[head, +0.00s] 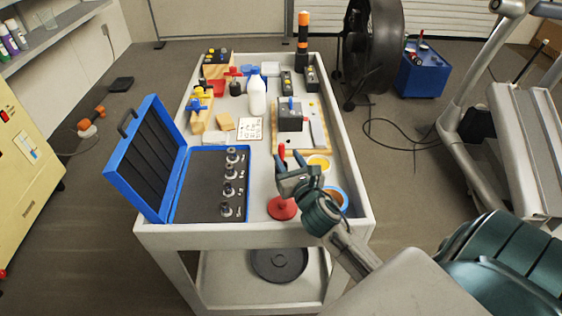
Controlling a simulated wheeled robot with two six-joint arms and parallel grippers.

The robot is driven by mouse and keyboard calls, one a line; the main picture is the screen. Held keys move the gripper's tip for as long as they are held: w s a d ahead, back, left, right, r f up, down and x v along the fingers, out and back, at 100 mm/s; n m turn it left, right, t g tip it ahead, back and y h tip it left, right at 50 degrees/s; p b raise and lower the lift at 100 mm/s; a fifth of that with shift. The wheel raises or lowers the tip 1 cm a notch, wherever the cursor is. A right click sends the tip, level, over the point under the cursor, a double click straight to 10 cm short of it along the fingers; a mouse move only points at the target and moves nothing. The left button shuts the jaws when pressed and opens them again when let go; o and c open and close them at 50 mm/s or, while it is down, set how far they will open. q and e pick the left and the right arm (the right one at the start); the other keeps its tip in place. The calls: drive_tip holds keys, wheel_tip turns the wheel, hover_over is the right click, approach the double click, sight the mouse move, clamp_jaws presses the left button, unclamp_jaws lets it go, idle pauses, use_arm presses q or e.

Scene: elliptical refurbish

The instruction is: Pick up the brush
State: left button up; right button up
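No brush can be told for certain in the head view. A thin upright red piece (281,151) stands right at the tips of my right gripper (288,160); I cannot tell whether it is a brush handle. Below it, a round red disc (282,209) lies on the cart top, partly behind the gripper. My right gripper reaches in over the front right of the cart, its two fingers apart with a gap between them. I cannot tell whether it touches the red piece. My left gripper is not in view.
The grey cart (185,236) holds an open blue case (150,160) with metal bits at front left. A yellow bowl (318,163) and a blue-rimmed bowl (345,205) sit close to my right gripper. A white bottle (257,98) and wooden blocks stand farther back.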

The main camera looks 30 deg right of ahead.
sight(282, 150)
drive_tip(key=x, duration=0.3)
drive_tip(key=p+x, duration=0.1)
drive_tip(key=shift+w+a+r, duration=0.2)
drive_tip(key=shift+w+r, duration=0.05)
drive_tip(key=shift+r, duration=0.05)
drive_tip(key=shift+w+f, duration=0.1)
drive_tip(key=shift+w, duration=0.1)
drive_tip(key=shift+d, duration=0.1)
drive_tip(key=shift+s, duration=0.1)
drive_tip(key=shift+c, duration=1.1)
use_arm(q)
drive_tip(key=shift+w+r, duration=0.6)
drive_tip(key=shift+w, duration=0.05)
use_arm(e)
clamp_jaws()
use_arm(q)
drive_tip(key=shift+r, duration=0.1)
